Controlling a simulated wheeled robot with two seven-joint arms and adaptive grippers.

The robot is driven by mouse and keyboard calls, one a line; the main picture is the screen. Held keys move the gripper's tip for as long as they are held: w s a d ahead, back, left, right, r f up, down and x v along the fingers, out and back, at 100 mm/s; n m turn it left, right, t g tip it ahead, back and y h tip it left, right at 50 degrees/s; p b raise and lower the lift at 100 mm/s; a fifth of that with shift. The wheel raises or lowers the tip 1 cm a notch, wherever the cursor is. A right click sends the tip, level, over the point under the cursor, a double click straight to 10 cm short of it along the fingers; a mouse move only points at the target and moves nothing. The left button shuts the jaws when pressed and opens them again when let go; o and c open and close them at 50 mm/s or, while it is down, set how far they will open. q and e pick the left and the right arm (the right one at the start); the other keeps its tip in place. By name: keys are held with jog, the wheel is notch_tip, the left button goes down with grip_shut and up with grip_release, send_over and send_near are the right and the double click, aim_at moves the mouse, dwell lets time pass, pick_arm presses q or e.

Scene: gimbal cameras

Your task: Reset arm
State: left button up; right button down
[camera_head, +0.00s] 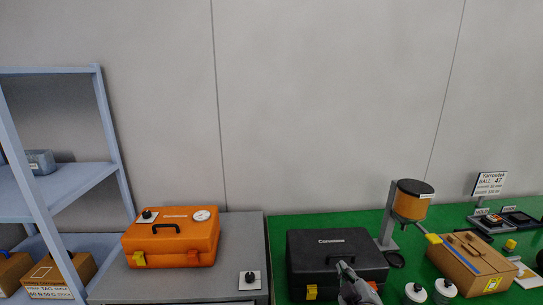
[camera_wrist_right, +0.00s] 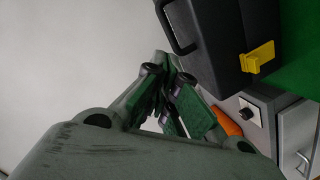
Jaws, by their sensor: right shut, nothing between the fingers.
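My right gripper (camera_head: 346,268) shows at the bottom of the head view, in front of the black case. In the right wrist view its fingers (camera_wrist_right: 172,95) are together with nothing between them. The black case (camera_head: 310,248) stands closed on the green table top, with a handle and a yellow latch. The case also shows in the right wrist view (camera_wrist_right: 215,40), close to the fingers; whether they touch it I cannot tell. My left gripper is in neither view.
An orange case (camera_head: 170,238) with a gauge stands on the grey cabinet (camera_head: 240,228). A blue shelf (camera_head: 75,180) is at left. A dispenser (camera_head: 412,200), a cardboard box (camera_head: 468,265) and white-lidded jars (camera_head: 445,288) stand on the green table (camera_head: 290,220) at right.

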jog(key=s+d+f+m+g+y, duration=0.1)
jog(key=s+f+m+g, duration=0.3)
jog(key=s+f+g, duration=0.5)
jog(key=s+f+m+g, duration=0.3)
jog(key=s+f, duration=0.4)
jog(key=s, duration=0.6)
notch_tip(320, 180, down, 33)
jog(key=s+g, duration=0.1)
jog(key=s, duration=0.1)
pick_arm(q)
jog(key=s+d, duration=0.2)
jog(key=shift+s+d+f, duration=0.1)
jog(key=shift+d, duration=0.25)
pick_arm(e)
jog(key=s+d+f, duration=0.2)
jog(key=s+f, duration=0.8)
jog(key=s, duration=0.1)
jog(key=s+d+f+g, duration=0.1)
jog(key=s+d+f, duration=0.1)
jog(key=s+f, duration=0.8)
jog(key=shift+s+d+f, duration=0.15)
jog(key=shift+s, duration=0.65)
